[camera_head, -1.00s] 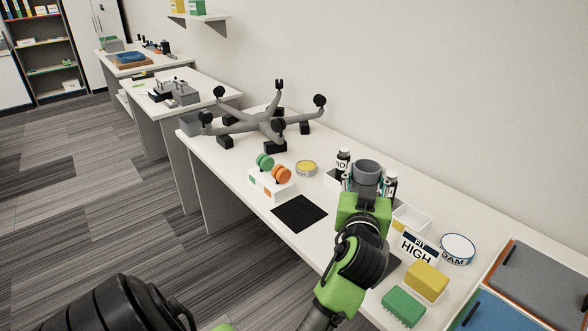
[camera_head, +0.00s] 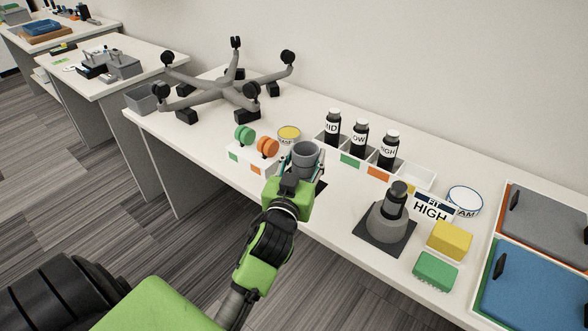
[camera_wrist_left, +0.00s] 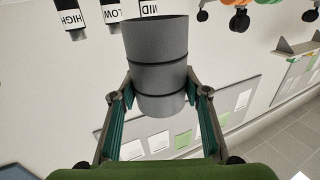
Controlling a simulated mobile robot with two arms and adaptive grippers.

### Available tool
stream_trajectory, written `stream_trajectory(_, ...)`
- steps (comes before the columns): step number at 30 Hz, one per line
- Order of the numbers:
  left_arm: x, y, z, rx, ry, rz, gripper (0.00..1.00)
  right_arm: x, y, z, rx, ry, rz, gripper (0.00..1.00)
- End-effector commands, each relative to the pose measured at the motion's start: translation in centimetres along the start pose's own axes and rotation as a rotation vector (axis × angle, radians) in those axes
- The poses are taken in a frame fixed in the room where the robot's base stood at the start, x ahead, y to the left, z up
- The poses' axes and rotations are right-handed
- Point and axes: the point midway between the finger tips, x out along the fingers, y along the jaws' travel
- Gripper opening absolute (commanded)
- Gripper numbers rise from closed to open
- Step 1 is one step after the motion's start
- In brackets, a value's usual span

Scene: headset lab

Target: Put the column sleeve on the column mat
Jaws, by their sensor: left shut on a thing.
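The column sleeve, a grey hollow cylinder (camera_head: 305,155), is held upright in my left gripper (camera_head: 300,163). In the left wrist view the sleeve (camera_wrist_left: 157,62) sits between the two green-padded fingers (camera_wrist_left: 160,110), with dark ring lines around it. A flat black mat (camera_head: 321,187) on the near part of the table is mostly hidden behind my left gripper and the sleeve. I cannot tell the height of the sleeve above it. A stepped grey column with a black top (camera_head: 390,215) stands on another dark square mat (camera_head: 370,241) to the right. My right gripper is out of view.
A white block with green and orange wheels (camera_head: 254,160) is just left of the sleeve. Behind are a yellow tin (camera_head: 289,134) and several labelled black bottles (camera_head: 360,138) in a tray. Yellow (camera_head: 450,240) and green (camera_head: 436,271) blocks lie right. A five-legged chair base (camera_head: 225,90) stands far left.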

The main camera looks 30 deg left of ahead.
Motion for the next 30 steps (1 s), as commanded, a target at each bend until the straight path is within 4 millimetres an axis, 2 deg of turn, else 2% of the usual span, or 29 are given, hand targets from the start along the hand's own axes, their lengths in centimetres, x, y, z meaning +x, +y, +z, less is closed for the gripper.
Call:
stream_trajectory(3, 2.8, -1.6, 1.1, 0.005, 0.001, -0.001, 0.22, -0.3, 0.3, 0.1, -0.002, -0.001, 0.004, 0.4)
stream_trajectory(6, 4.2, -2.4, 3.5, 0.003, -0.003, -0.002, 0.22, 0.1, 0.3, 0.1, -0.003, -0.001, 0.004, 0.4)
stream_trajectory(12, 6.2, -3.4, 6.1, 0.0, 0.0, -0.002, 0.22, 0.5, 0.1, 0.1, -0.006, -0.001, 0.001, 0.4)
stream_trajectory(17, 6.8, -3.8, 6.9, 0.0, 0.0, -0.002, 0.22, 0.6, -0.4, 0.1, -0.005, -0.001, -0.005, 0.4)
stream_trajectory(24, 7.0, -3.9, 10.1, -0.001, -0.002, -0.002, 0.22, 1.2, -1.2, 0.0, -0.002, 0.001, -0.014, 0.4)
stream_trajectory(30, 7.0, -3.9, 10.3, -0.001, 0.001, 0.0, 0.22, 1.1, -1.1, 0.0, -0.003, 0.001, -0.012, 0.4)
